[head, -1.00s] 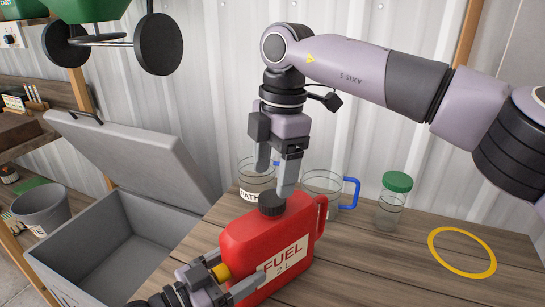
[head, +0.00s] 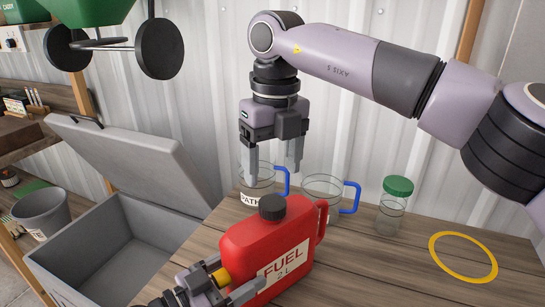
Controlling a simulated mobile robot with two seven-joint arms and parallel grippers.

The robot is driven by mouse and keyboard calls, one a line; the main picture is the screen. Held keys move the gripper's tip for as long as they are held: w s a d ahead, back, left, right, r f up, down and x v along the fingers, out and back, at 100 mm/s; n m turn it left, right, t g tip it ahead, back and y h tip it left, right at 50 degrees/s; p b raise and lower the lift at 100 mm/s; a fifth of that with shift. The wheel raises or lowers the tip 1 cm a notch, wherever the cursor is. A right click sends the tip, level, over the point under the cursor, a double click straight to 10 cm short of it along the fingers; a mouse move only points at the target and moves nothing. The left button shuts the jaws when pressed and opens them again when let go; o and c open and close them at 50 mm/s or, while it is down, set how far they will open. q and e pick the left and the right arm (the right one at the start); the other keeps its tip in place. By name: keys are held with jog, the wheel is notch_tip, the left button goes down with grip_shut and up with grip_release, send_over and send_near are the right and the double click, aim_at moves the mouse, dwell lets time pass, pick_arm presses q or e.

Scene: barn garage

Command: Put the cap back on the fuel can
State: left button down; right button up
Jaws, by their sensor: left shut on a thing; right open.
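The red fuel can (head: 265,240) stands upright on the wooden table, with its "FUEL 2 L" label facing front. The black cap (head: 272,207) sits on the can's neck at the top; whether it is screwed tight I cannot tell. My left gripper (head: 232,285) is shut on the fuel can at its lower front left. My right gripper (head: 271,168) is open and empty, pointing down above and behind the cap, apart from it.
Two clear jugs with blue handles, one labelled (head: 253,199) and one plain (head: 322,208), stand behind the can. A green-lidded jar (head: 393,210) and a yellow ring (head: 463,278) are to the right. An open grey chest (head: 120,235) is at the left.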

aim_at(273, 202)
jog(key=n, duration=0.5)
jog(key=r+n, duration=0.1)
jog(key=n, duration=0.1)
jog(key=shift+f, duration=4.1)
jog(key=c, duration=1.1)
jog(key=o, duration=1.2)
